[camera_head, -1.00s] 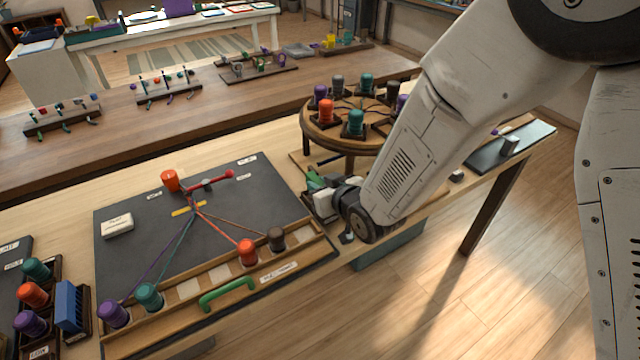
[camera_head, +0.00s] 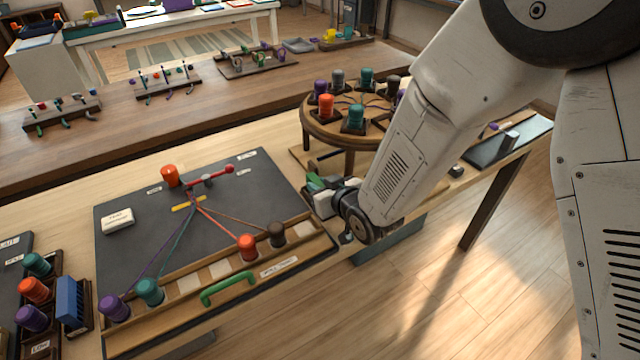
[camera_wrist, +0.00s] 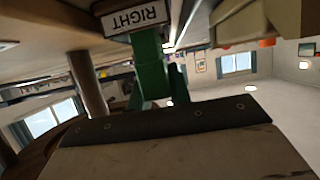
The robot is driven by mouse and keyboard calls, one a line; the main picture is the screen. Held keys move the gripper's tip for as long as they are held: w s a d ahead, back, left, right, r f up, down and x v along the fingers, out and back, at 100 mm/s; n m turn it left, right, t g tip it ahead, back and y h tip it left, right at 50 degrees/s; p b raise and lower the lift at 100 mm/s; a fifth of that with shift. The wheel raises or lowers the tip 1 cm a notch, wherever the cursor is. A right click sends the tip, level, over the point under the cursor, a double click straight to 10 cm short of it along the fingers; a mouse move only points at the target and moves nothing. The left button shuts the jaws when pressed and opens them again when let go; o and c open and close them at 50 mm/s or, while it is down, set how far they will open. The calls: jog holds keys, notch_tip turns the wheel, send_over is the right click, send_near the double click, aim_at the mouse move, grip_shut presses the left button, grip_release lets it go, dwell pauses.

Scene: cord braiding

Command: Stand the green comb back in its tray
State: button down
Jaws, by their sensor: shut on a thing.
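My gripper (camera_head: 318,188) is low at the right end of the dark braiding board, beside the round stand's foot. It is shut on a green piece (camera_head: 314,182), which I take to be the green comb; only a small part shows in the head view. In the wrist view the green comb (camera_wrist: 151,70) stands out beyond the gripper's dark edge, its far end at a "RIGHT" label (camera_wrist: 139,18). I cannot tell whether it touches the labelled part. The comb's tray is not clear in either view.
The braiding board (camera_head: 130,255) carries cords, spools and a green arched handle (camera_head: 228,288). The round stand (camera_head: 345,137) with spools rises close behind my gripper. A blue comb (camera_head: 69,300) stands at far left beside a spool rack. The bench's front edge is close to my gripper.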

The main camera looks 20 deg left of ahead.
jog(key=shift+f, duration=0.3)
jog(key=c, duration=1.2)
grip_release()
